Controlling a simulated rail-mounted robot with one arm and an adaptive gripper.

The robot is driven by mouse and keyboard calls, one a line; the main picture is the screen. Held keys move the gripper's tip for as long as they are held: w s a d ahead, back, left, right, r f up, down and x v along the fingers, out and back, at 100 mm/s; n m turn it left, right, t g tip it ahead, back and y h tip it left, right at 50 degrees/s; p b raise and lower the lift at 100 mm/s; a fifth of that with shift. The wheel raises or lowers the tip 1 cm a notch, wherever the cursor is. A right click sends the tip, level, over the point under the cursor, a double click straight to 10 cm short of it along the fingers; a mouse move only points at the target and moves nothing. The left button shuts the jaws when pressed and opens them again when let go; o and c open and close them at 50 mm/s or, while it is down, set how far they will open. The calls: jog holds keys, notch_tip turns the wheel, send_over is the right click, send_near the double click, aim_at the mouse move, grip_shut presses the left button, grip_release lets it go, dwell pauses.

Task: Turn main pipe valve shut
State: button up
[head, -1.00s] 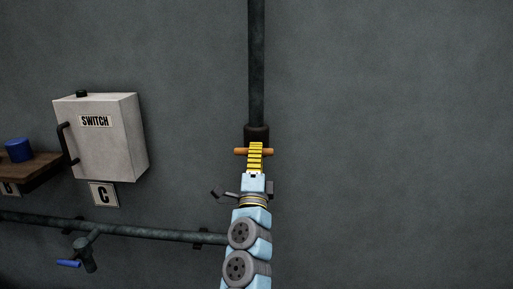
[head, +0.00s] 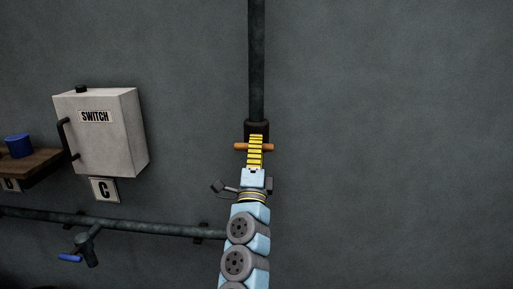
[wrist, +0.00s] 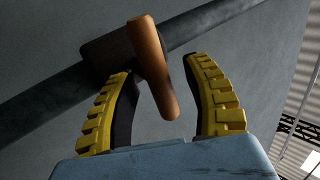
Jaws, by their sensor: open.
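The main pipe valve has an orange bar handle (head: 240,146) set on a dark collar (head: 257,126) of the vertical pipe (head: 257,60). In the head view the handle lies level across the pipe, and my gripper (head: 255,141) covers its middle. In the wrist view the orange handle (wrist: 152,65) runs between the two yellow fingers of my gripper (wrist: 163,75), in front of the dark collar (wrist: 105,55). The fingers are open on either side of it. A gap shows on the right side of the handle; contact on the left is unclear.
A white switch box (head: 112,145) with a black handle hangs on the wall at left. A wooden shelf (head: 35,165) holds a blue cylinder (head: 19,145). A horizontal pipe (head: 150,231) with a blue-levered tap (head: 85,250) runs below. The wall at right is clear.

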jog(key=shift+s+f, duration=0.1)
jog(key=v, duration=1.1)
jog(key=shift+s, duration=0.35)
jog(key=shift+f, duration=0.15)
